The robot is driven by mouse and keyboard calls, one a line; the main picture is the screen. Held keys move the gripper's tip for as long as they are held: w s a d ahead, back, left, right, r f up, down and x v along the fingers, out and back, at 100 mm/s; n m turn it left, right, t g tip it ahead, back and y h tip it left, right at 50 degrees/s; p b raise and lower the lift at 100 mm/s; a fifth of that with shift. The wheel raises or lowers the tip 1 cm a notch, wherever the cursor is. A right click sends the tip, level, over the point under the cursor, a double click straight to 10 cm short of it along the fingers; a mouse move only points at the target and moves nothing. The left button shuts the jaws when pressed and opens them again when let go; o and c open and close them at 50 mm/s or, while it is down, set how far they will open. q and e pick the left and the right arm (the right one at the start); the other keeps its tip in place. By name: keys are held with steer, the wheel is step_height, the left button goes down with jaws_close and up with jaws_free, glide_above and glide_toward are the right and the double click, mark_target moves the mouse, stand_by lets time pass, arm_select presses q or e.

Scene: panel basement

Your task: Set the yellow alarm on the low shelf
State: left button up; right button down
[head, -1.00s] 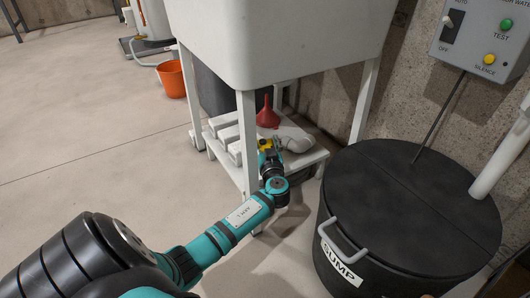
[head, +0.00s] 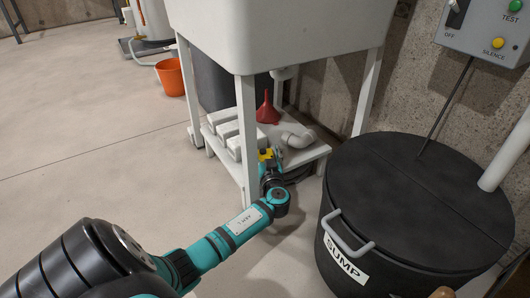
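The yellow alarm (head: 264,155) is small and partly hidden at the tip of my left arm, by the front edge of the low white shelf (head: 307,155) under the sink. My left gripper (head: 271,158) is at the alarm and appears shut on it, though the fingers are small and partly hidden. I cannot tell whether the alarm touches the shelf. My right gripper is not in view.
The shelf holds white blocks (head: 222,120), a red funnel (head: 267,108) and a white pipe elbow (head: 299,138). White sink legs (head: 248,140) stand close to my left arm. A black sump (head: 400,190) is at right. An orange bucket (head: 170,77) stands at the back left.

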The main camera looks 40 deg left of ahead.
arm_select(q)
steer(key=shift+o, duration=1.1)
steer(key=shift+r, duration=0.2)
steer(key=p+v, duration=0.3)
steer(key=v, duration=0.3)
steer(key=shift+s+d+p, duration=0.1)
steer(key=shift+d+p, duration=0.1)
steer(key=shift+p, duration=0.15)
steer(key=shift+s+d, duration=0.3)
steer(key=shift+d, duration=0.1)
